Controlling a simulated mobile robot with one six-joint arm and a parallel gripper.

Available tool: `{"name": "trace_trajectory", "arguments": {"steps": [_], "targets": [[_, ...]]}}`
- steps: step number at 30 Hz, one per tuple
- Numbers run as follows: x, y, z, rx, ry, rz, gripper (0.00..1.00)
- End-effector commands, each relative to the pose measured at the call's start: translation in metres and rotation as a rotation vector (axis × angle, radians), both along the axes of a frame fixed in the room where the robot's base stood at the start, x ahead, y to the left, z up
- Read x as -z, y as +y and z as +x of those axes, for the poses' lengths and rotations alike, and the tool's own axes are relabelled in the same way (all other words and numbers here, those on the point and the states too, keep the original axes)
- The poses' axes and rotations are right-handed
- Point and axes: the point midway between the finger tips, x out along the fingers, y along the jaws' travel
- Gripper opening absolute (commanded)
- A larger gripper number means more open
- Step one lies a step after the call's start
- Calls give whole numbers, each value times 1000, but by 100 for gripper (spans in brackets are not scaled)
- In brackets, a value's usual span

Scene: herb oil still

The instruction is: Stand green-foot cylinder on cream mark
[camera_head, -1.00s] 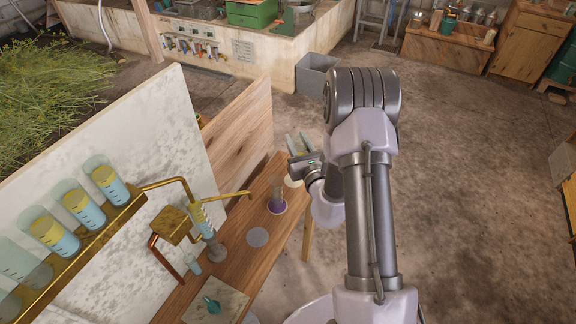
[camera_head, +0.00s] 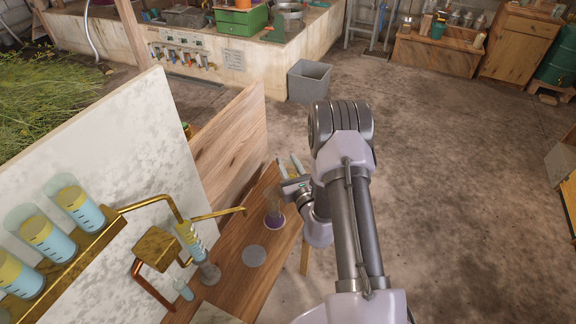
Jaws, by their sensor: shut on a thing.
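My gripper (camera_head: 284,186) is beside the far end of the narrow wooden bench (camera_head: 235,284), partly hidden by my own arm. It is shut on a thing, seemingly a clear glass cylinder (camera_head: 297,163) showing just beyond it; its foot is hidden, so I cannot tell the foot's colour. A second pale cylinder shape (camera_head: 282,168) shows close to its left. The cream mark cannot be seen now; my gripper and arm cover that area.
A bare grey round mark (camera_head: 254,255) lies on the bench. A grey-footed cylinder (camera_head: 205,265) stands under the brass still (camera_head: 157,247). Several blue-and-yellow cylinders line the brass rack (camera_head: 80,250). A wooden panel (camera_head: 230,145) borders the bench's left side.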

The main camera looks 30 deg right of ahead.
Motion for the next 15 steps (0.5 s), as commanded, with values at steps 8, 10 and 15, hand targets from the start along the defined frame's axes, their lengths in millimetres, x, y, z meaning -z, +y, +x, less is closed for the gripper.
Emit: {"name": "trace_trajectory", "arguments": {"steps": [8, 10, 15], "targets": [[3, 0, 0, 0, 0, 0, 49], [3, 0, 0, 0, 0, 0, 53], [3, 0, 0, 0, 0, 0, 53]]}}
